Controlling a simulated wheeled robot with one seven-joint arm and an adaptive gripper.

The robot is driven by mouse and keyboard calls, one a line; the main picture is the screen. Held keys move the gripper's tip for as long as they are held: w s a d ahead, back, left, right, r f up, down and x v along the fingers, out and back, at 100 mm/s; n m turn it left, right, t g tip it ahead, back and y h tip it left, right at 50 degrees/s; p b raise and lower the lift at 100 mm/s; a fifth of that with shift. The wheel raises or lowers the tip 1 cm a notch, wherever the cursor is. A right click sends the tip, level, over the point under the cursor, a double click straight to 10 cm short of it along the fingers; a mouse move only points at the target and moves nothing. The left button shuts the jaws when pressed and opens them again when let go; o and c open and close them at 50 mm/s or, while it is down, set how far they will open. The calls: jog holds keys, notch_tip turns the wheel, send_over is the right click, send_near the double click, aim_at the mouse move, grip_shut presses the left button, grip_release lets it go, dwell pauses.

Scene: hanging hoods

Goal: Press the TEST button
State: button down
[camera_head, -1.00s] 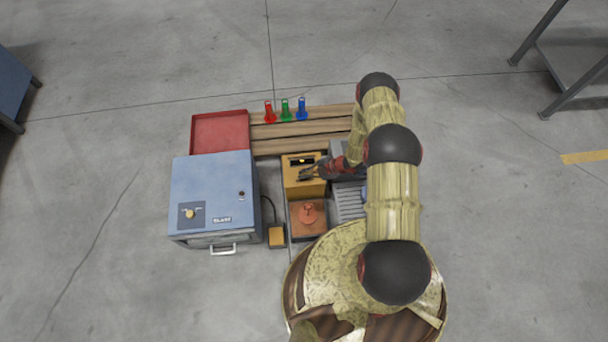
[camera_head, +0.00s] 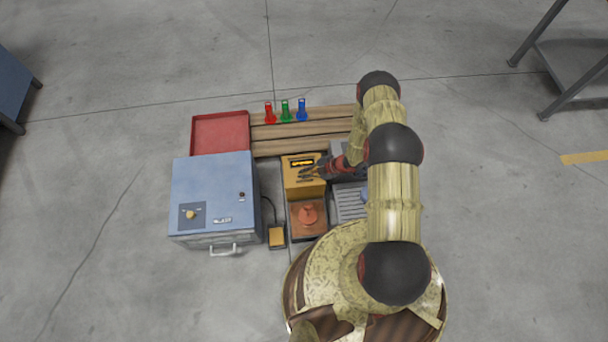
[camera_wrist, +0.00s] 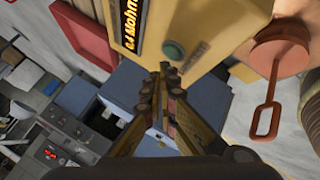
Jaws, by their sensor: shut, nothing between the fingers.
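A yellow tester box (camera_head: 292,185) stands on the workbench, left of my gripper (camera_head: 311,172). In the wrist view the tester (camera_wrist: 205,22) has a lit orange display (camera_wrist: 127,25), its text ending in what looks like "Mohm". A round green button (camera_wrist: 173,50) is on the same face, with small lettering beside it that I cannot read clearly. My gripper (camera_wrist: 164,68) is shut and empty. Its fingertips are just below the green button in the wrist picture, apparently short of it; contact cannot be confirmed. In the head view the gripper partly covers the tester's face.
A blue cabinet (camera_head: 205,180) stands to the left, with a red tray (camera_head: 221,133) behind it. Red (camera_head: 269,113), green (camera_head: 285,112) and blue (camera_head: 301,111) pegs stand on the planks. A brown block with an orange-red handled part (camera_head: 308,215) sits in front of the tester.

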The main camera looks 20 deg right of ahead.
dwell(0.3)
jog(key=shift+r+p, duration=1.55)
jog(key=shift+r, duration=1)
jog(key=shift+f, duration=0.1)
